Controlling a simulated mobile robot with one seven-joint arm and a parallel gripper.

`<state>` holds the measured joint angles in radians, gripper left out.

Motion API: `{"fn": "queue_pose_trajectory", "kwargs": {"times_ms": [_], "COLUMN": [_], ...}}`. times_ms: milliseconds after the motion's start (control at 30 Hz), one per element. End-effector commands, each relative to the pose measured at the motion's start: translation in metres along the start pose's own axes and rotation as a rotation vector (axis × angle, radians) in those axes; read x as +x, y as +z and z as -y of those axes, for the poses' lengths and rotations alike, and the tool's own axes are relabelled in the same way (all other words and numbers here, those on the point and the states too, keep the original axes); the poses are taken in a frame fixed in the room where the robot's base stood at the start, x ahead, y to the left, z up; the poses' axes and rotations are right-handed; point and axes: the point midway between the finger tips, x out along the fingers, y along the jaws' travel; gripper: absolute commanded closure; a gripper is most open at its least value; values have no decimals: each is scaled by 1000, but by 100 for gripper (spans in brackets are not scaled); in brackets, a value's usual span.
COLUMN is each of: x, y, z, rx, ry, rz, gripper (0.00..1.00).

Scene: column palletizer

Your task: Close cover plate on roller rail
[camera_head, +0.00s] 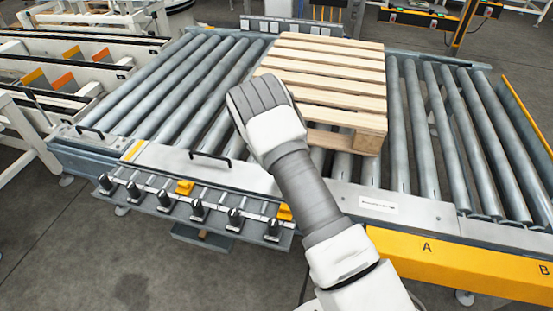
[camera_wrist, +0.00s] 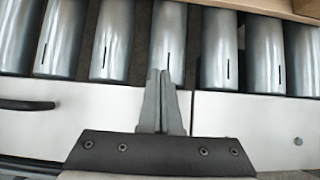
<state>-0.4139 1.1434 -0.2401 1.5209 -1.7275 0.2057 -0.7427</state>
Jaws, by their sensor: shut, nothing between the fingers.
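The front rail of the roller conveyor carries white cover plates. In the head view one long plate (camera_head: 185,165) has a black bar handle (camera_head: 208,158). A shorter section to its left has another black handle (camera_head: 90,132). In the wrist view a white plate (camera_wrist: 75,118) with a black handle (camera_wrist: 27,104) lies left of my fingers, and a white surface with a bolt (camera_wrist: 235,120) lies right of them. My gripper (camera_wrist: 164,71) is shut and empty over the rail, its tips reaching across the roller ends. In the head view my wrist hides the fingers. I cannot tell whether a plate is raised.
A wooden pallet (camera_head: 325,75) lies on the rollers behind my wrist. Below the rail is a strip of black clamps (camera_head: 197,209) with yellow blocks (camera_head: 184,187). A yellow beam (camera_head: 460,262) marked A and B runs at front right. Bare rollers (camera_head: 150,85) lie left of the pallet.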

Motion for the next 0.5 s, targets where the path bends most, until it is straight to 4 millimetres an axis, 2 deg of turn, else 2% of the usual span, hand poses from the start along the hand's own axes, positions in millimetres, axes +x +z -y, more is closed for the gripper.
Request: {"fn": "queue_pose_trajectory", "kwargs": {"times_ms": [33,200,333,500], "x": [-14,-46,-67,-84], "y": [9,34,50,63], "z": [-1,-2,-1,-1], "rx": [1,4,5,4], "ry": [0,0,0,-1], "rz": [0,1,1,0], "gripper": [100,100,100,100]}}
